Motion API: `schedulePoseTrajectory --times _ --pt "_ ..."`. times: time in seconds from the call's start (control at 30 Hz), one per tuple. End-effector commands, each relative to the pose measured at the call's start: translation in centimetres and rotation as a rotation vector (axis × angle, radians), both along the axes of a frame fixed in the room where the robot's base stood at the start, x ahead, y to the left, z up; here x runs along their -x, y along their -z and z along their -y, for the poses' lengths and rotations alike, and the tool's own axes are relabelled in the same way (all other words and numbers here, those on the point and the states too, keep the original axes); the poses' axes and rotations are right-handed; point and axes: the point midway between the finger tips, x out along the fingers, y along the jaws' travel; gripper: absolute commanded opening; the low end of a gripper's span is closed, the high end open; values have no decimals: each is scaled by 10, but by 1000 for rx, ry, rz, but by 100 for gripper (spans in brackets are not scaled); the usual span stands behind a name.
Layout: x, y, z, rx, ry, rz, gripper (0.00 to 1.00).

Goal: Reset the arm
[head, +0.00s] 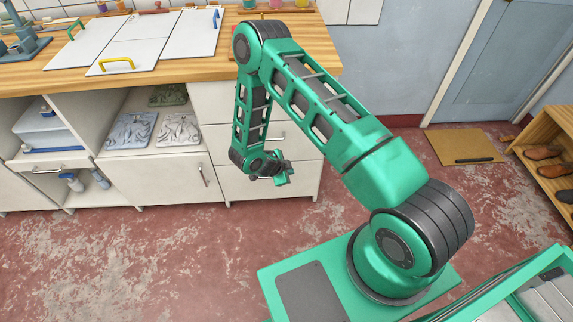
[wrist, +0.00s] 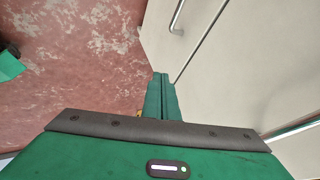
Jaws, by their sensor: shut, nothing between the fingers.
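My green arm reaches up from its base, bends at the elbow above the wooden counter edge, and hangs down in front of the white cabinets. My gripper (head: 284,176) is at its end, in front of the drawers in the head view. In the wrist view my gripper (wrist: 161,92) shows its two green fingers together, shut, with nothing between them. It points along the cabinet front, with the red floor to the left.
White cabinets and drawers (head: 245,178) with metal handles stand close behind my gripper. The wooden counter (head: 60,77) carries white panels (head: 140,38). The worn red floor (head: 150,250) is clear at left. A shoe rack (head: 552,146), mat (head: 462,147) and blue door (head: 497,60) are at right.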

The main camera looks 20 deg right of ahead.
Motion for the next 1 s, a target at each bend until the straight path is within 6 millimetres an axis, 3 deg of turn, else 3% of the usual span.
schedulePoseTrajectory --times 0.27,0.37,0.47,0.67,1.0 --pt "1 -4 -1 1 -1 -2 0" --pt "-3 -17 6 12 -7 -14 0" --pt "-9 -43 19 29 -23 -46 0" --pt "-12 -115 56 68 -73 -155 0" --pt "17 -231 112 75 -174 -348 0"
